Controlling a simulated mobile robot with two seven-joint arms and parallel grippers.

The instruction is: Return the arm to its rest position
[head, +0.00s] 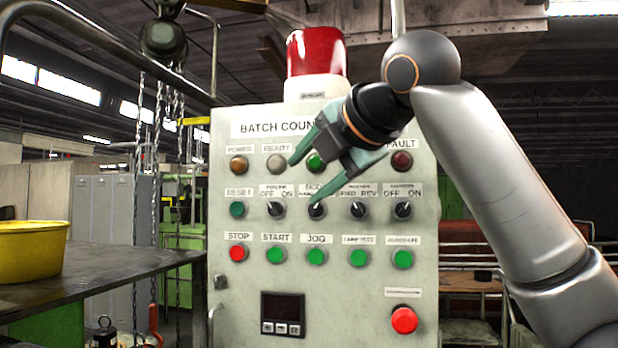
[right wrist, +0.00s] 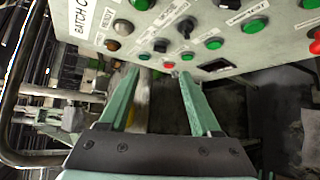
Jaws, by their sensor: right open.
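My right arm (head: 483,165) comes in from the right in the head view, bent at the dark joint above the panel. My right gripper (head: 300,183) is open and empty in front of the upper part of the grey control panel (head: 237,299). Its green fingertips point down and left over the lamp and selector-switch rows. In the right wrist view the two fingers (right wrist: 158,74) stand apart with nothing between them, and the panel's buttons lie beyond. I cannot tell how far the tips are from the panel face. My left gripper is not in view.
The panel carries selector switches (head: 358,210), green buttons (head: 316,257) and a red button (head: 404,320). A red beacon (head: 316,52) stands on top. At left are a dark table (head: 95,272) with a yellow tub (head: 30,250), and hanging chains (head: 155,200).

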